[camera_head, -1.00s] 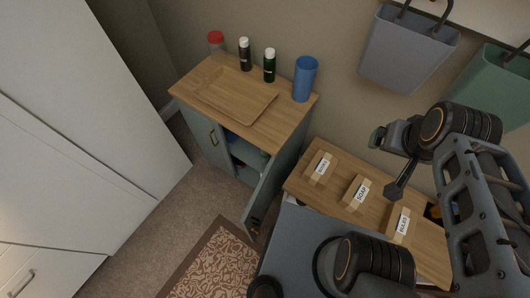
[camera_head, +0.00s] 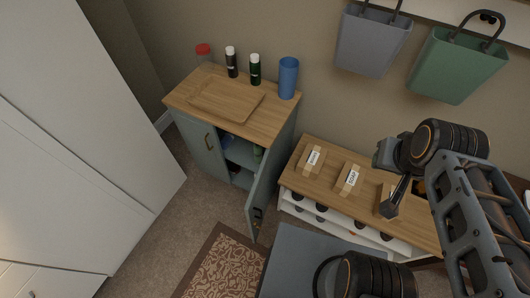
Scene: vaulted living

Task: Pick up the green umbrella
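No green umbrella can be clearly made out. A small green thing (camera_head: 258,152) shows inside the open cabinet, partly hidden by the cabinet door; I cannot tell whether it is the umbrella. The teal cabinet (camera_head: 197,150) has a wooden top, and its right door (camera_head: 266,190) stands open towards me. My gripper (camera_head: 390,210) is at the right, over the low wooden bench and well apart from the cabinet. I see it small and dark, and its fingers cannot be made out.
A wooden tray (camera_head: 226,100), a blue cup (camera_head: 288,78), two dark bottles and a red-lidded jar (camera_head: 203,54) stand on the cabinet. Labelled boxes (camera_head: 348,177) lie on the bench (camera_head: 327,187). Grey (camera_head: 372,42) and green (camera_head: 456,68) bins hang on the wall. A patterned rug (camera_head: 222,268) lies below.

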